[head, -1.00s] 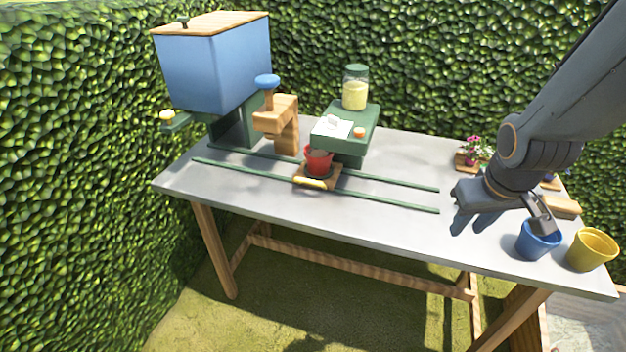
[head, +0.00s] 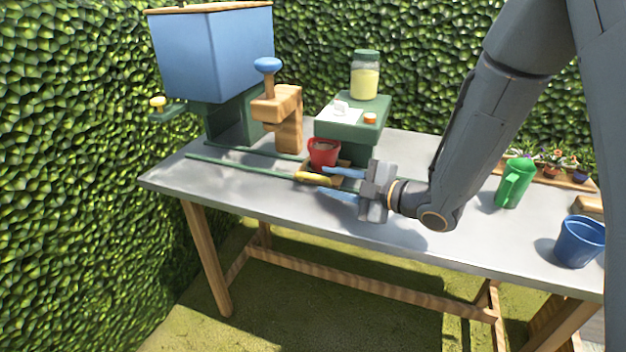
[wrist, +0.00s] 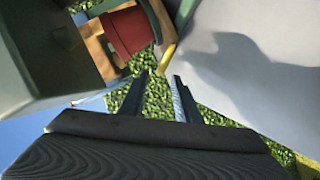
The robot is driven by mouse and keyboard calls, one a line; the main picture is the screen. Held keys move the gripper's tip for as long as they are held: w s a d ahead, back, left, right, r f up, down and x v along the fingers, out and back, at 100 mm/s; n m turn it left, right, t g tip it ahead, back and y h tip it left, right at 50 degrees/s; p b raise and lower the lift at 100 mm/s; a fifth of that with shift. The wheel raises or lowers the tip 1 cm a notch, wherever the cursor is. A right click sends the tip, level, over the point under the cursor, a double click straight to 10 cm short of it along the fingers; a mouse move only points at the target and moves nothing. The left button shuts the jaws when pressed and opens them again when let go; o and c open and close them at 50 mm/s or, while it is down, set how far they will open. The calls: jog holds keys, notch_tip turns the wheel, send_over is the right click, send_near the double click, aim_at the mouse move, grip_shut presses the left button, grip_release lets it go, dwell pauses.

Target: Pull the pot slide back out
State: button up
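The pot slide is a small wooden tray (head: 345,168) on dark green rails, with a yellow handle (head: 312,177) on its front side. A red pot (head: 323,152) stands upright on it, with dark contents. My gripper (head: 323,181) is open and empty, its two fingers pointing left at the right end of the handle. In the wrist view the gap between the fingers (wrist: 160,80) is clear. The yellow handle (wrist: 167,57) lies just beyond the fingertips there, beside the red pot (wrist: 127,31). I cannot tell whether a finger touches the handle.
The blue hopper (head: 212,55) and the wooden press with a blue knob (head: 268,65) stand left of the slide. A green stand (head: 345,122) with a jar (head: 365,78) is close behind it. A green watering can (head: 514,183) and blue pot (head: 580,242) stand right.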

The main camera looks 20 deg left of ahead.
aim_at(317, 178)
jog(key=x, duration=0.6)
jog(key=shift+a+p, duration=0.15)
jog(key=shift+p, duration=0.15)
grip_shut()
